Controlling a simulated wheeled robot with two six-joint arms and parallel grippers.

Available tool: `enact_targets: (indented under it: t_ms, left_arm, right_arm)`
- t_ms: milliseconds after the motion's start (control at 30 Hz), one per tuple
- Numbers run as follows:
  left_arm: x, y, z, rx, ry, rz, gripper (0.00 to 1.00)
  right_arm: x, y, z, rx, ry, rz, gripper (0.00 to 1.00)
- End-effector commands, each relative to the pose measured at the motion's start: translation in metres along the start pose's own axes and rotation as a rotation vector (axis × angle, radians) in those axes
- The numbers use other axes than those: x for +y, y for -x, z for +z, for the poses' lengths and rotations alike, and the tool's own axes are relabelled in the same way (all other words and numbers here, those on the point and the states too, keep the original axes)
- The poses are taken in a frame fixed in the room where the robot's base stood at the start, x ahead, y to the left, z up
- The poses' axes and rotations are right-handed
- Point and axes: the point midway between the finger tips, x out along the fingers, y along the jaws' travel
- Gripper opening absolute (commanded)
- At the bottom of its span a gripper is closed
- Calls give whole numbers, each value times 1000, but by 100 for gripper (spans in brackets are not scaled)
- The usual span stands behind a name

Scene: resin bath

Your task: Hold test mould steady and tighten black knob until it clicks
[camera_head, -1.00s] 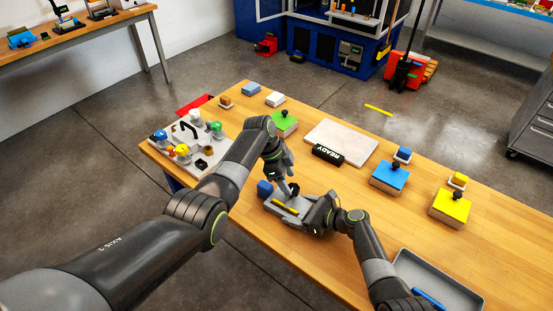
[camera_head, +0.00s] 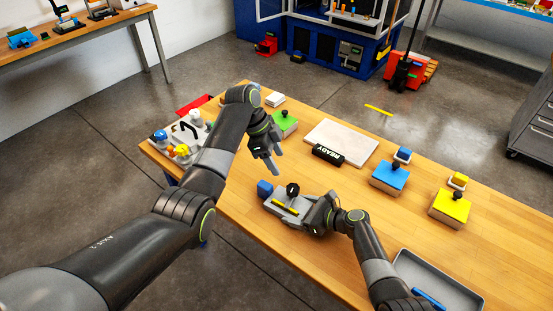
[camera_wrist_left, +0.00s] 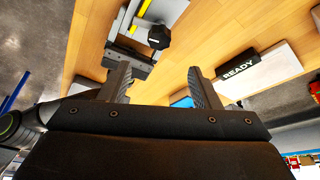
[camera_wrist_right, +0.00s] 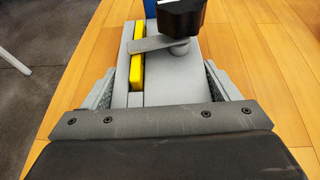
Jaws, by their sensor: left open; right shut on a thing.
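The test mould is a grey block (camera_head: 283,210) with a yellow strip (camera_head: 285,208), lying on the wooden table. The black knob (camera_head: 293,189) stands on its upper side; in the right wrist view the knob (camera_wrist_right: 181,17) sits above a grey lever arm. My right gripper (camera_head: 316,214) is shut on the grey mould, with its fingers along both sides in the right wrist view (camera_wrist_right: 162,85). My left gripper (camera_head: 275,165) is open and empty, up and left of the knob and apart from it. The knob also shows in the left wrist view (camera_wrist_left: 159,38).
A blue block (camera_head: 265,188) is at the mould's left end. A black READY sign (camera_head: 328,155) stands by a pale plate (camera_head: 342,141). Blue (camera_head: 389,174), yellow (camera_head: 450,207) and green (camera_head: 284,126) blocks stand farther back. A grey tray (camera_head: 440,280) is at the front right.

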Motion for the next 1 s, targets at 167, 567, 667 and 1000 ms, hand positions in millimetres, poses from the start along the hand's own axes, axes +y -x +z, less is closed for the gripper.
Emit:
enact_targets:
  t_ms: [167,567,667,1000]
  left_arm:
    - [6,-4,-3,-7,82,-34,57]
    - [25,-4,-8,-2,441,-182,57]
    - [26,-5,-8,1,474,-195,57]
    - [17,-52,-6,0,480,-194,57]
  right_arm:
    - [0,0,0,0,0,0,45]
    - [0,0,0,0,0,0,45]
    - [0,0,0,0,0,0,45]
    - [0,0,0,0,0,0,45]
